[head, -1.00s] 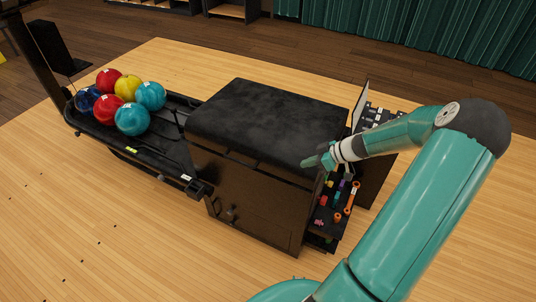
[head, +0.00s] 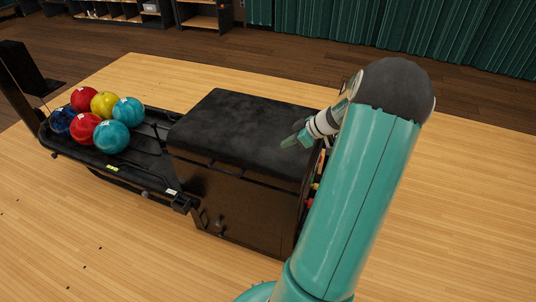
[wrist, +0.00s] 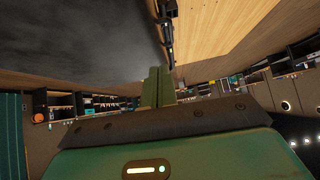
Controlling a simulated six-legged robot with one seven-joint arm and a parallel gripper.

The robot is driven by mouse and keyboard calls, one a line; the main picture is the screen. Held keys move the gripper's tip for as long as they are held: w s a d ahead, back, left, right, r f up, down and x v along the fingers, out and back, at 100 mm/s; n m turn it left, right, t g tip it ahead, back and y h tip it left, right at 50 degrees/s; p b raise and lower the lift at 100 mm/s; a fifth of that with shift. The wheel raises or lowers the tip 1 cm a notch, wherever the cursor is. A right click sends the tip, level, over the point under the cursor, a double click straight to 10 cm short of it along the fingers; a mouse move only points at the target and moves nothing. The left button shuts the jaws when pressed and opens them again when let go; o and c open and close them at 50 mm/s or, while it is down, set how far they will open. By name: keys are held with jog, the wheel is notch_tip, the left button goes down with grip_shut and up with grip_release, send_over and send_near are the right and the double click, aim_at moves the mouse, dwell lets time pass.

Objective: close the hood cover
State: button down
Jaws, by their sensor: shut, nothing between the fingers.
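The hood cover (head: 245,125) is the dark, padded-looking top of the black ball return cabinet (head: 240,205). In the head view it lies flat over the cabinet, with a thin dark gap line below its front edge. My gripper (head: 289,141) is shut and empty, and appears over the right part of the cover. I cannot tell whether the fingertips touch it. In the wrist view the shut fingers (wrist: 158,82) stand in front of a large dark surface (wrist: 70,45), which looks like the cover, near its edge.
A ball rack (head: 140,160) with several coloured balls (head: 83,129) extends to the left of the cabinet. Small coloured items (head: 315,186) show at the cabinet's right side, mostly hidden by my arm. The wooden floor (head: 440,220) at right is clear.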

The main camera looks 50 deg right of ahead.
send_over(269, 172)
jog(key=f, duration=0.6)
jog(key=shift+s+d+f, duration=0.15)
jog(key=shift+d+f, duration=0.15)
jog(key=shift+f, duration=0.1)
notch_tip(269, 172, down, 3)
jog(key=shift+a+f, duration=0.1)
jog(key=shift+f, duration=0.5)
jog(key=shift+f, duration=0.1)
jog(key=shift+a+f, duration=0.3)
jog(key=shift+f, duration=0.55)
jog(key=shift+d+r, duration=0.1)
